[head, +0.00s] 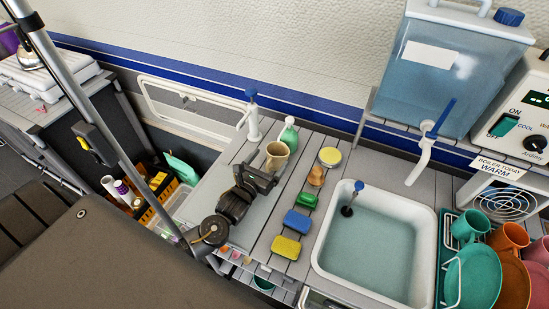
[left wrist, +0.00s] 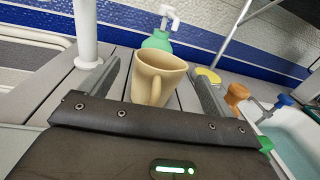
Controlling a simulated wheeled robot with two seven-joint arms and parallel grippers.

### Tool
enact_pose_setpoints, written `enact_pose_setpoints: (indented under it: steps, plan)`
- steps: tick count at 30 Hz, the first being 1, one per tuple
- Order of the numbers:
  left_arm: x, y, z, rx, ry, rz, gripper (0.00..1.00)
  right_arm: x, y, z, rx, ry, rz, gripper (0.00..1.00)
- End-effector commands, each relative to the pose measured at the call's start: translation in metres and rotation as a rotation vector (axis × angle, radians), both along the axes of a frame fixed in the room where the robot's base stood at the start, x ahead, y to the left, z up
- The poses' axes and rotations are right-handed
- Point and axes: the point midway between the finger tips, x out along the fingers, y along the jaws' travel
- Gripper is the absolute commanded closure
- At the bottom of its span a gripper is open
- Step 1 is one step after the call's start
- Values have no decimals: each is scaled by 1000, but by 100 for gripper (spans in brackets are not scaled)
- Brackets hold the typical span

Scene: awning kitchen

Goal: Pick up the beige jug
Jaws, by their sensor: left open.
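The beige jug (head: 277,153) stands upright on the slatted grey counter in the head view, in front of a green pump bottle (head: 289,135). The lower part of the jug is hidden by the gripper. My right gripper is not in view.
A white hand pump (head: 252,118) stands behind left of the jug. Right of it are a yellow-topped round item (head: 330,157), an orange-brown item (head: 316,176), several sponges (head: 298,221) and a water-filled sink (head: 375,258). A metal pole (head: 95,115) crosses the left side.

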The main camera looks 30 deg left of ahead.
Motion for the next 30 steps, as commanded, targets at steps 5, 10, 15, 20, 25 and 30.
enact_pose_setpoints:
  steps: [5, 10, 15, 20, 25, 30]
  plan:
    - [26, 1, 0, 1, -1, 2, 11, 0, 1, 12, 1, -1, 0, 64]
    - [36, 1, -2, 0, 1, 1, 11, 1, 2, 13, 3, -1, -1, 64]
    - [36, 0, -3, 0, 0, 1, 11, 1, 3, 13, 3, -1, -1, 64]
    - [36, 0, -3, 0, 0, 0, 30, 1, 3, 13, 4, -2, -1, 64]
    - [36, 0, -3, 0, 0, 1, 52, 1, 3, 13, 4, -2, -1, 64]
    - [36, 0, -2, 0, -1, 1, 62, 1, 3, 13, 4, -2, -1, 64]
